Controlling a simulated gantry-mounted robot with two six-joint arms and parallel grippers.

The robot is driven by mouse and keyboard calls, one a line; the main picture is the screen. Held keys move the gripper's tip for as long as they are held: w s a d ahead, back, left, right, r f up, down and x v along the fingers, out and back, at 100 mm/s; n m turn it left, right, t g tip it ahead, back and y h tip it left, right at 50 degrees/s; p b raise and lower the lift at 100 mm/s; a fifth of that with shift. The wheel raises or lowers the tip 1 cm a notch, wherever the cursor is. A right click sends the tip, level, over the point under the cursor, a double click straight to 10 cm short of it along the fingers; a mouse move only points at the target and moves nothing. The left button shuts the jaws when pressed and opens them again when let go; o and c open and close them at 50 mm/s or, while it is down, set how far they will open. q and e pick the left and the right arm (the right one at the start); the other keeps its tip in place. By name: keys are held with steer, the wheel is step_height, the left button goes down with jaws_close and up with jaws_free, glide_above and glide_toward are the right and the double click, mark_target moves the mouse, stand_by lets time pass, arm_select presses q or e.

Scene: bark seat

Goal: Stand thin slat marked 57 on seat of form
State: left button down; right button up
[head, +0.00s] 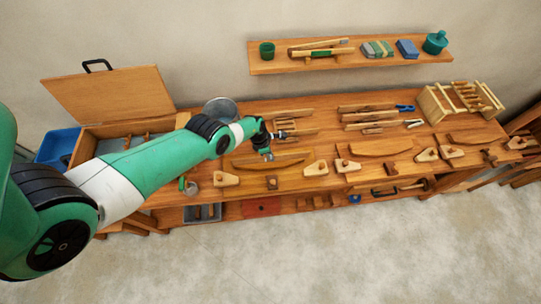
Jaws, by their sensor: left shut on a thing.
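My left gripper (267,154) reaches down over the left part of the bench. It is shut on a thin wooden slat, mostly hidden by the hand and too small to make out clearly. A curved wooden form (287,160) lies just below and beside the gripper. Two similar curved forms lie further right, one in the middle (381,148) and one at the right end (470,137). Several thin slats (294,112) lie behind the gripper. No number can be read at this size. My right gripper is not in view.
An open wooden chest (110,103) stands at the left end, beside a blue bin (57,146). Wooden blocks (226,179) line the bench's front edge. A wooden rack (437,103) stands at the back right. A wall shelf (350,62) hangs above.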

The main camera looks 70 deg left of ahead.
arm_select(q)
step_height(320, 180, down, 11)
steer(key=b, duration=1)
steer(key=shift+f+b, duration=0.15)
steer(key=shift+b, duration=0.2)
steer(key=shift+f, duration=0.1)
steer(key=c, duration=0.8)
jaws_free()
steer(key=shift+c, duration=0.2)
steer(key=shift+f, duration=0.1)
step_height(320, 180, up, 12)
steer(key=p, duration=1.1)
steer(key=shift+f, duration=0.35)
